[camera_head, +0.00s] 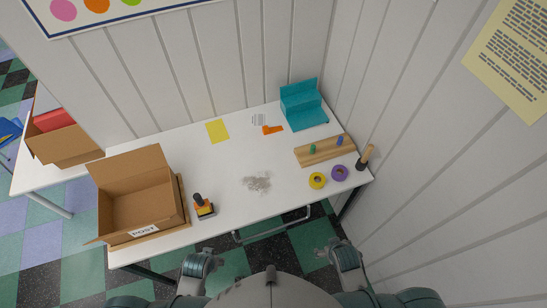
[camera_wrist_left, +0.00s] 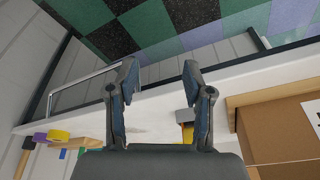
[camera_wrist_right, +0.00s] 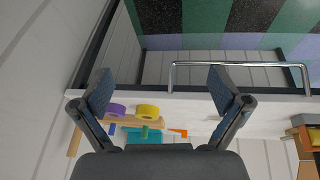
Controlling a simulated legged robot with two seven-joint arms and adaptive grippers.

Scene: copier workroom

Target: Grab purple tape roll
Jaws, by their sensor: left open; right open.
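The purple tape roll (camera_head: 346,173) lies flat on the white table near its right end, close to the front edge. A yellow tape roll (camera_head: 311,181) lies just to its left. In the right wrist view the purple roll (camera_wrist_right: 117,109) shows beyond the left finger, partly covered by it. The left wrist view shows the purple roll (camera_wrist_left: 40,137) small at the left. My right gripper (camera_wrist_right: 159,71) is open and empty, in front of the table edge and apart from the rolls. My left gripper (camera_wrist_left: 161,64) is open and empty, also in front of the table, farther left.
A wooden block with pegs (camera_head: 312,157) sits behind the rolls, and a wooden-handled tool (camera_head: 366,157) stands right of them by the wall. A cardboard box (camera_head: 140,208) and a stamp (camera_head: 203,207) are at left. A metal rail (camera_head: 270,232) runs along the table front.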

